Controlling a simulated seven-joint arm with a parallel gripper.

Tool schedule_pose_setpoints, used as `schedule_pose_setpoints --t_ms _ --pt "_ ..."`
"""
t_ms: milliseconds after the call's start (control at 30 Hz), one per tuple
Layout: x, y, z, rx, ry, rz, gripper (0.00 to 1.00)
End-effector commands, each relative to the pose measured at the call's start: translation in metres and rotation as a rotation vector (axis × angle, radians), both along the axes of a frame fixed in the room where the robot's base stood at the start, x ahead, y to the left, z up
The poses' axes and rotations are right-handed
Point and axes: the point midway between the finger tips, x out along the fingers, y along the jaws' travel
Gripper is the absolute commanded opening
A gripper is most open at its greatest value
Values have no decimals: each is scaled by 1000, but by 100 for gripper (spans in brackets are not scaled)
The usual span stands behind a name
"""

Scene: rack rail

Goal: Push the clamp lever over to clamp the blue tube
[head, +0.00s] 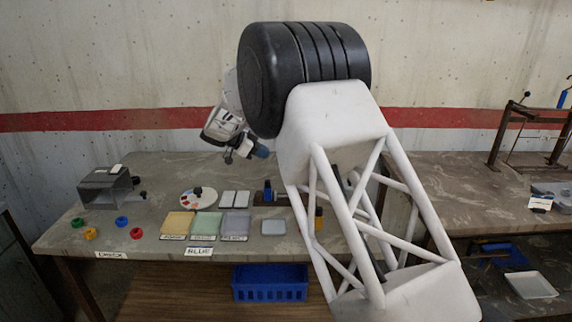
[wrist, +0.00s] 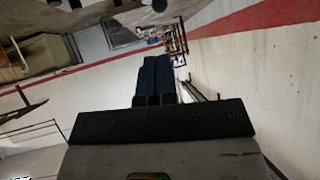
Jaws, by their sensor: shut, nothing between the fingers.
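In the head view, my gripper (head: 262,151) is raised above the back of the bench, apart from everything on it. Its dark blue fingers (wrist: 156,62) are shut together and empty in the wrist view. A small upright blue piece (head: 267,188), possibly the blue tube, stands on a dark brown block (head: 262,199) on the bench, below and in front of the gripper. I cannot make out the clamp lever or its position. My arm hides the bench just to the right of the block.
The bench (head: 130,235) holds yellow, green and purple trays (head: 207,224), a round palette (head: 198,198), a grey box (head: 105,187) and several coloured rings (head: 122,221). A "BLUE" label (head: 199,251) lies at the front edge. A blue crate (head: 270,283) stands below.

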Motion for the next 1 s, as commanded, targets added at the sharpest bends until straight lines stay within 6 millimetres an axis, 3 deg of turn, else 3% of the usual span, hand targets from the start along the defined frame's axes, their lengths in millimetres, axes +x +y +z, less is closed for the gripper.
schedule_pose_setpoints --t_ms 367,1000 --pt "5 -23 -16 0 2 -2 0" --pt "23 -97 -65 0 1 -1 0"
